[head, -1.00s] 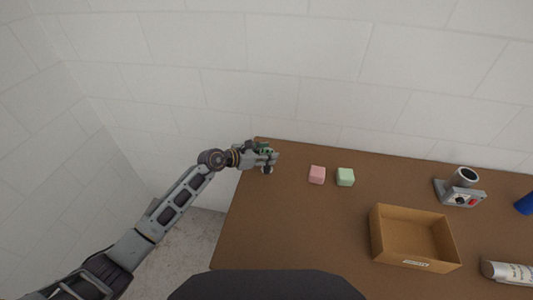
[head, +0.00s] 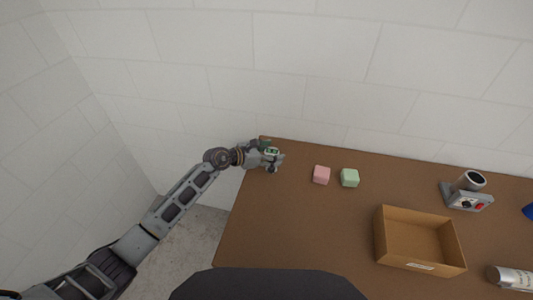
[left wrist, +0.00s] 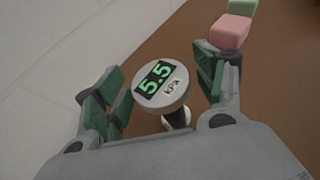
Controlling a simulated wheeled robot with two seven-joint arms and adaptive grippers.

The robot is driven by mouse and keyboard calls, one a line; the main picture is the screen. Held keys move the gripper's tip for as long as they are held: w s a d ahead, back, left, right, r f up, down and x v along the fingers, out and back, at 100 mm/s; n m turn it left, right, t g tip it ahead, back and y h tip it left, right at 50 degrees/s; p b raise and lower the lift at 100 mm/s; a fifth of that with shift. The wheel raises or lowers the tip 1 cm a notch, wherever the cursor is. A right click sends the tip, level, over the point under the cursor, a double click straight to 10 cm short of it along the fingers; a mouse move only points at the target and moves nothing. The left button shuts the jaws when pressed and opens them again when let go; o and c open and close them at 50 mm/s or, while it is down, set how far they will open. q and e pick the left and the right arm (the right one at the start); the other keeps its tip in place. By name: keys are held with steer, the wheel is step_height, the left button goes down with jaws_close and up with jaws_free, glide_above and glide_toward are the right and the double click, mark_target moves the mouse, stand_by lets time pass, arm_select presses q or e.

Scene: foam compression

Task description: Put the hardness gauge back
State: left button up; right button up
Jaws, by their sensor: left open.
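The hardness gauge (left wrist: 160,86) has a round grey head with a green "5.5 kPa" display. In the left wrist view it stands between the two green-padded fingers of my left gripper (left wrist: 155,90), with visible gaps on both sides. In the head view the gauge (head: 272,153) is at the table's far left corner. My left gripper (head: 272,158) is open around it there. The gauge's lower part is partly hidden under its head. My right gripper is not in view.
A pink foam block (head: 321,175) and a green foam block (head: 349,178) lie right of the gripper on the brown table (head: 300,230). An open cardboard box (head: 420,241), a grey device (head: 467,191) and a silver cylinder (head: 510,277) are further right. A wall runs behind the table.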

arm_select(q)
steer(key=shift+r, duration=0.15)
steer(key=shift+v, duration=1.55)
steer(key=b+v, duration=0.2)
steer(key=v, duration=0.7)
